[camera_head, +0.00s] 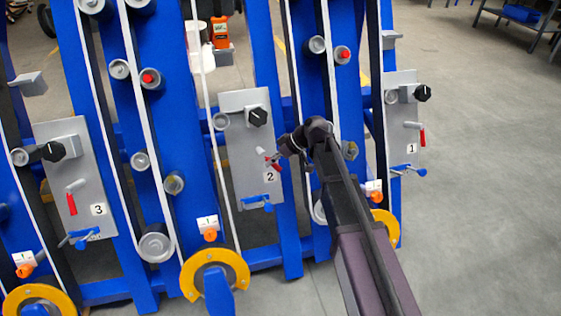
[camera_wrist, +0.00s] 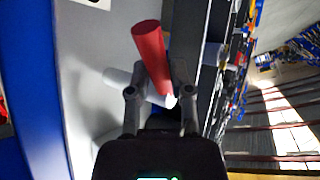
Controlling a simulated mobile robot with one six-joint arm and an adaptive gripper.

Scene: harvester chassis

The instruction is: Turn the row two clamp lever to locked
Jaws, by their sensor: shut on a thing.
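The row two clamp lever (camera_head: 274,166) has a red handle and sits on the grey plate marked 2 (camera_head: 240,178) in the head view. It looks tilted there, its red part pointing down and right, and is partly covered by my gripper (camera_head: 277,157). In the wrist view, the red handle (camera_wrist: 148,42) stands up between the two fingers of my gripper (camera_wrist: 158,95), with a pale pivot piece behind it. My gripper is shut on the lever. The exact lever angle is hard to judge.
Plate 3 (camera_head: 83,160) at left and plate 1 (camera_head: 397,150) at right carry similar red levers, hanging down. A black knob (camera_head: 258,117) is above the row two lever and a blue handle (camera_head: 258,203) below. Blue uprights flank the plate; open floor lies right.

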